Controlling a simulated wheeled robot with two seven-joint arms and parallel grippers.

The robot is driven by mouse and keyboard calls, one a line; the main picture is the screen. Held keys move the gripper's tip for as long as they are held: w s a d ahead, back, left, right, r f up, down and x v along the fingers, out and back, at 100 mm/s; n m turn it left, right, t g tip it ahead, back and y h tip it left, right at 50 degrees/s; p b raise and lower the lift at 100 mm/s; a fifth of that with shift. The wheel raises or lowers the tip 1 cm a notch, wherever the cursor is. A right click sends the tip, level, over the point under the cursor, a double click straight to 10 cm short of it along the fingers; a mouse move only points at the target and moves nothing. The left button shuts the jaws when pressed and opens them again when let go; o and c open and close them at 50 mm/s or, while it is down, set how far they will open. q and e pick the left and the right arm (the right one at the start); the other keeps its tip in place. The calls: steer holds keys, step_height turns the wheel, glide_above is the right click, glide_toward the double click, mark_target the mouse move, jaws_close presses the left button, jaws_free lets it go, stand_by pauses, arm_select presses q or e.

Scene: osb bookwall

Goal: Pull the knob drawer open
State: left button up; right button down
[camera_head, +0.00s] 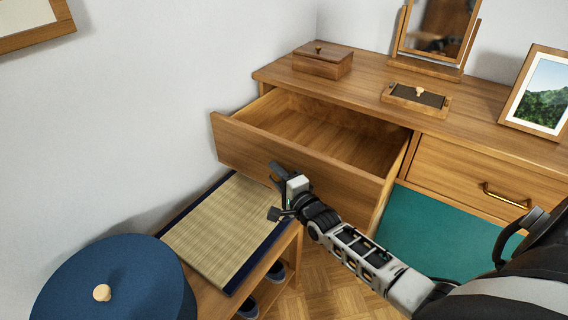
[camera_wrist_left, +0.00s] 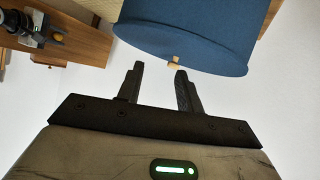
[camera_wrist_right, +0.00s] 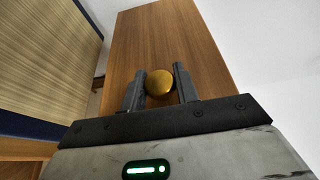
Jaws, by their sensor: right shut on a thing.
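The knob drawer (camera_head: 300,165) is pulled well out of the wooden dresser, and its bare inside shows in the head view. Its round brass knob (camera_wrist_right: 160,83) sits between the fingers of my right gripper (camera_wrist_right: 160,90) in the right wrist view, with the drawer front (camera_wrist_right: 170,40) behind. In the head view my right gripper (camera_head: 275,192) is at the drawer front, shut on the knob, which it hides there. My left gripper (camera_wrist_left: 160,85) is open and empty in the left wrist view, with a blue round object (camera_wrist_left: 190,30) beyond its fingertips.
A wooden bench with a woven mat (camera_head: 235,225) stands below the drawer, shoes under it. The blue round object (camera_head: 115,285) has a wooden knob. On the dresser top (camera_head: 370,85) are a box (camera_head: 322,62), a tray (camera_head: 415,101), a mirror and a picture (camera_head: 540,95).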

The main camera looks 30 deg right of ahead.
arm_select(q)
steer(key=shift+w+f, duration=0.1)
steer(key=shift+f, duration=0.15)
arm_select(e)
steer(key=c, duration=1.1)
jaws_free()
arm_select(q)
steer(key=shift+r, duration=0.15)
arm_select(e)
steer(key=shift+s, duration=0.1)
steer(key=shift+s, duration=0.35)
arm_select(q)
steer(key=shift+r+p, duration=0.25)
steer(key=shift+p, duration=0.7)
arm_select(e)
steer(key=s, duration=1.5)
arm_select(q)
steer(key=shift+r, duration=0.15)
